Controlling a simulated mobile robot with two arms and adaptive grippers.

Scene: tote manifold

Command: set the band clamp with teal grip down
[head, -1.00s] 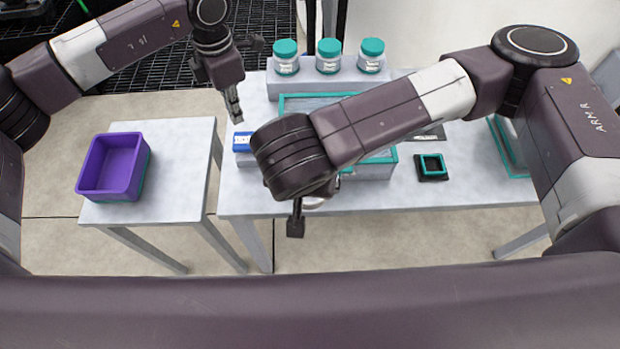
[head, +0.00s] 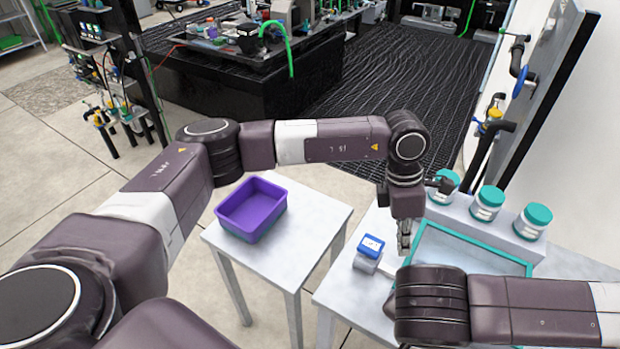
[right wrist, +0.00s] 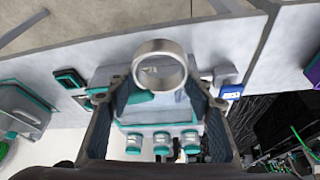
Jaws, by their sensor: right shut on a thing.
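The band clamp, a silver metal ring (right wrist: 160,46) with a teal grip (right wrist: 130,97) beside it, shows in the right wrist view. My right gripper (right wrist: 158,98) is shut on it, and the ring stands out beyond the fingers over the table. Where exactly the fingers touch it is hard to see. In the head view the right gripper and the clamp are hidden or out of frame. My left gripper (head: 404,243) hangs pointing down above the table, near the blue-topped box (head: 371,245). Its fingers look narrow from here, and I cannot tell whether they are apart.
A purple bin (head: 252,208) stands on a small white side table (head: 318,222). The larger table holds a teal-rimmed tote (head: 478,248) and several teal-lidded jars, one here (head: 487,203), on a raised ledge.

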